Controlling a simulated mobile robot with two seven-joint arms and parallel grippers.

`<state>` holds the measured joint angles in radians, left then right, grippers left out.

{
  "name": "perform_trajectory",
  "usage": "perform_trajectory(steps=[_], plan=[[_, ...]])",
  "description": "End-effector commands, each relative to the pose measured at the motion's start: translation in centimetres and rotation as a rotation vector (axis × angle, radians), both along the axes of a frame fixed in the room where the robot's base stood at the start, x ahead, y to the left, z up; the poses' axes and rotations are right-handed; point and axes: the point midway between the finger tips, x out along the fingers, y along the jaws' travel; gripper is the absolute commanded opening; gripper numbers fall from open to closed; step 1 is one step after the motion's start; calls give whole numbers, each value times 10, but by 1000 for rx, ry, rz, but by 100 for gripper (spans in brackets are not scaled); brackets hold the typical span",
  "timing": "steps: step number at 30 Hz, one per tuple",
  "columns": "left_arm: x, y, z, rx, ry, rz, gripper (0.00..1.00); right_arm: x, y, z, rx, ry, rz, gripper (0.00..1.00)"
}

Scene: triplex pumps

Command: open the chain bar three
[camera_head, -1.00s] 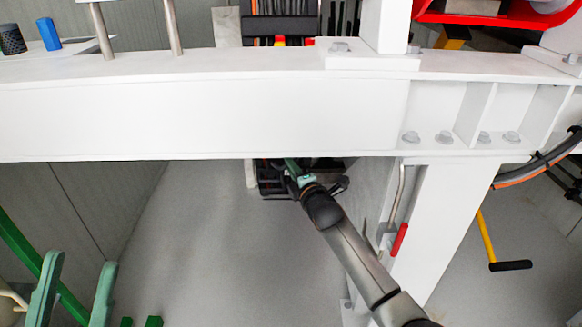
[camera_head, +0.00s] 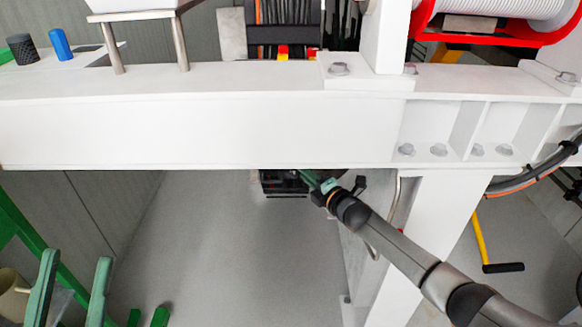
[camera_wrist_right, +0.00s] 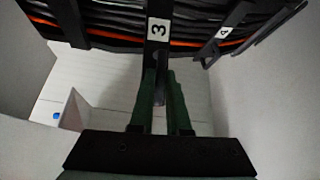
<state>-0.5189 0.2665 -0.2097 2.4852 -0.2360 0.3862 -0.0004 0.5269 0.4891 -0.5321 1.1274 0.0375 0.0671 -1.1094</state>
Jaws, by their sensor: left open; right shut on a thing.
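Chain bar three is a dark bar with a white "3" label (camera_wrist_right: 158,30), at the top middle of the right wrist view, across a bundle of black and orange cables. My right gripper (camera_wrist_right: 162,95) has its green fingers shut on the bar's lower part. In the head view this gripper (camera_head: 312,178) is under the white beam, its tips partly hidden by the beam. My left gripper (camera_head: 72,285) is open and empty at the lower left, its two green fingers wide apart.
A similar bar labelled "4" (camera_wrist_right: 225,32) is right of bar three. The white beam (camera_head: 200,120) spans the head view, with a white post (camera_head: 425,235) below it. A yellow handle with a black grip (camera_head: 484,245) is right of the post. Grey floor (camera_head: 220,260) is clear.

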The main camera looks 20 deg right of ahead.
Motion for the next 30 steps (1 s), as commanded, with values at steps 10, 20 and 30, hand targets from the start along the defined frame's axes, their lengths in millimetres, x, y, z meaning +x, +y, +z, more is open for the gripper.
perform_trajectory(steps=[10,20,30], plan=[[5,1,-4,0,30,11,50,-4,-6,0,3,1,13,0],[5,1,-3,0,23,10,50,-4,-7,0,1,2,11,42],[4,1,-1,5,14,7,50,-4,-8,0,0,3,10,45]])
